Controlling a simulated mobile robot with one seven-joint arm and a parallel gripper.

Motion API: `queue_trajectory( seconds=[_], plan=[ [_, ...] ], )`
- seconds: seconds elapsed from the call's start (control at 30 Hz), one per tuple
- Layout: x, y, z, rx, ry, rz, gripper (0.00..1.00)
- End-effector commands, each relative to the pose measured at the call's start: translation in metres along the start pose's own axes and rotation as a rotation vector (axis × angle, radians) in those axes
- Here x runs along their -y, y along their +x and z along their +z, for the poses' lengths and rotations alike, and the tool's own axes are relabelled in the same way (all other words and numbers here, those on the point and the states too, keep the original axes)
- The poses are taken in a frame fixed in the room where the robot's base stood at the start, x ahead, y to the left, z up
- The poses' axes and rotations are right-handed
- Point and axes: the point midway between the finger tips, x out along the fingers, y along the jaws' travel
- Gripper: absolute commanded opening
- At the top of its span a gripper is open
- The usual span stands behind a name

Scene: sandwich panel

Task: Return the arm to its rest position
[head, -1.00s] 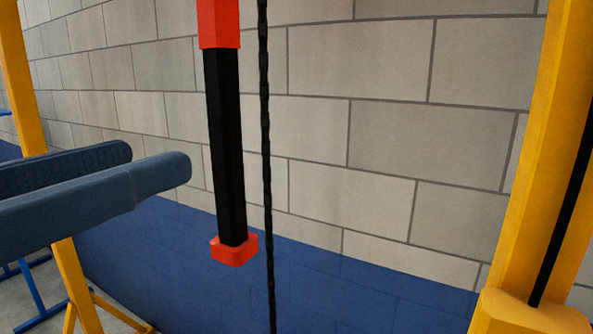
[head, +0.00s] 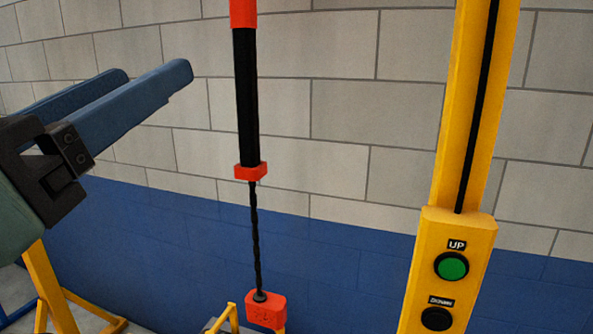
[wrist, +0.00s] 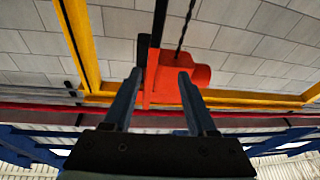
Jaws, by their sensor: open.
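My gripper (head: 160,80) is at the left of the head view, its two long blue fingers pointing up and to the right. The fingers are apart and nothing shows between them in the head view. In the wrist view my gripper (wrist: 157,82) has its fingertips spread, with a red hoist body (wrist: 175,70) beyond them. I cannot tell how far the hoist is from the fingertips. The rest position itself is not marked in any view.
A black hanging bar (head: 247,100) with red ends hangs mid-view. A cable runs down from it to a red block (head: 265,310). A yellow post (head: 465,120) carries a control box with a green UP button (head: 451,266). A block wall (head: 350,60) stands behind.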

Motion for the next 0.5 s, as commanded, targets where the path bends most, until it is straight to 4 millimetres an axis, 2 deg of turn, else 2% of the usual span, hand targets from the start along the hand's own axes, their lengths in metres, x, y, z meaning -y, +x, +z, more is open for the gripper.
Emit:
queue_trajectory(
  seconds=[0.03,0.2,0.3,0.5],
  plan=[
    [-0.008,0.010,0.008,-0.042,-0.005,-0.009,0.57],
    [-0.037,0.034,0.015,-0.234,0.030,-0.087,0.57],
    [-0.061,0.036,0.015,-0.349,0.080,-0.127,0.57],
    [-0.100,0.025,0.011,-0.506,0.170,-0.168,0.57]
  ],
)
